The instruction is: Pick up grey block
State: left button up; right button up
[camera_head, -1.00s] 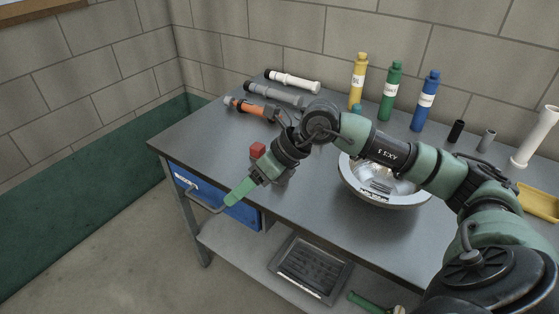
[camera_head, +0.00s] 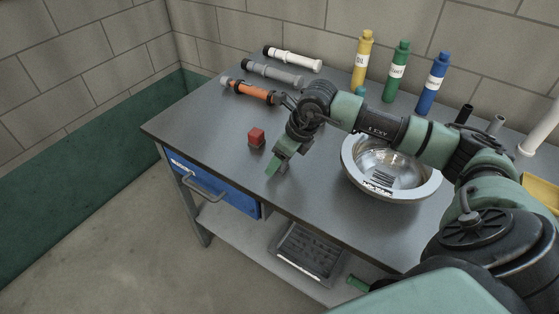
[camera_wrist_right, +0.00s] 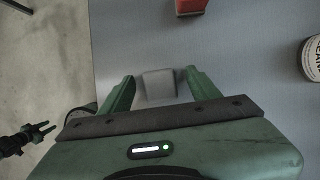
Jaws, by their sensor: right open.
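The grey block (camera_wrist_right: 159,82) is in the right wrist view, on the grey tabletop, between the two green fingers of my right gripper (camera_wrist_right: 160,92). The fingers are open, with a gap visible on either side of the block. In the head view my right gripper (camera_head: 277,162) points down at the table near its front edge, and I cannot make out the grey block there; the gripper seems to hide it. My left gripper does not show in the head view.
A red block (camera_head: 256,137) stands just left of the gripper. A metal bowl (camera_head: 392,170) is to the right. Pipes, including an orange one (camera_head: 252,92), lie behind. Yellow (camera_head: 361,62), green (camera_head: 397,72) and blue (camera_head: 432,84) bottles stand at the back. The left tabletop is clear.

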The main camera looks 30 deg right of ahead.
jog(key=c, duration=1.3)
grip_shut()
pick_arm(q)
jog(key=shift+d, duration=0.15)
pick_arm(e)
jog(key=shift+r, duration=0.1)
jog(key=shift+w+r, duration=0.1)
jog(key=shift+r, duration=0.5)
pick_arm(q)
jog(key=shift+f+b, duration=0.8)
pick_arm(e)
notch_tip(320, 180, up, 19)
jog(key=shift+f, duration=0.2)
